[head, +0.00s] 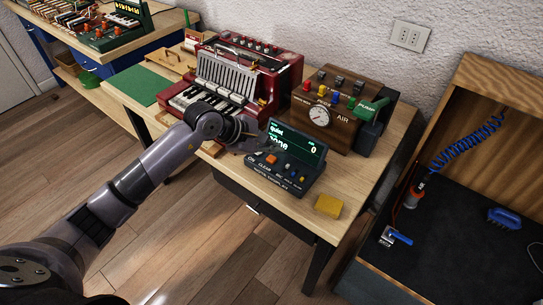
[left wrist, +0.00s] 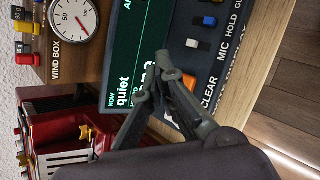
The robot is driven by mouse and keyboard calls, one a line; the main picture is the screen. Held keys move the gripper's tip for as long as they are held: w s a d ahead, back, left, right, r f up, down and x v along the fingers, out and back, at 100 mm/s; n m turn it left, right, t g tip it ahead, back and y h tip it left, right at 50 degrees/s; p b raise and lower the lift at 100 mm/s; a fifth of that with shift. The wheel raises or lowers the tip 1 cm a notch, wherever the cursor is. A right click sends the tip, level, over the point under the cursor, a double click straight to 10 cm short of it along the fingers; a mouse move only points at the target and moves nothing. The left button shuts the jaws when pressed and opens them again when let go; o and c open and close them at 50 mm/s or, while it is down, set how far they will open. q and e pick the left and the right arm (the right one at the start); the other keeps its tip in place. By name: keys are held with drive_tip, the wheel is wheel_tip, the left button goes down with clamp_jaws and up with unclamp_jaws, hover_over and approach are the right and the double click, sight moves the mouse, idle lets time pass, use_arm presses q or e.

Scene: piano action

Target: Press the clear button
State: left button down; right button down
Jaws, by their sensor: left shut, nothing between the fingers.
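The display unit (head: 309,172) is a dark sloped box on the table with a lit screen reading "quiet". A row of small controls runs below its screen. The clear button is orange (head: 271,159) and sits by the word CLEAR. In the left wrist view the orange button (left wrist: 190,82) is partly hidden behind my fingers. My left gripper (head: 258,141) is shut and empty at the left side of the unit. In the left wrist view its fingertips (left wrist: 167,66) overlap the screen's edge beside the orange button; I cannot tell whether they touch anything. My right gripper is not in view.
A wooden wind box (head: 335,118) with a gauge stands behind the unit. A red accordion-like instrument (head: 240,80) stands behind my left arm. A yellow block (head: 328,205) lies near the table's front edge. A dark-floored wooden bin (head: 455,215) stands at the right.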

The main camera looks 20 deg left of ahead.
sight(272, 160)
use_arm(q)
drive_tip(key=shift+r+p, duration=0.9)
drive_tip(key=shift+r, duration=1.1)
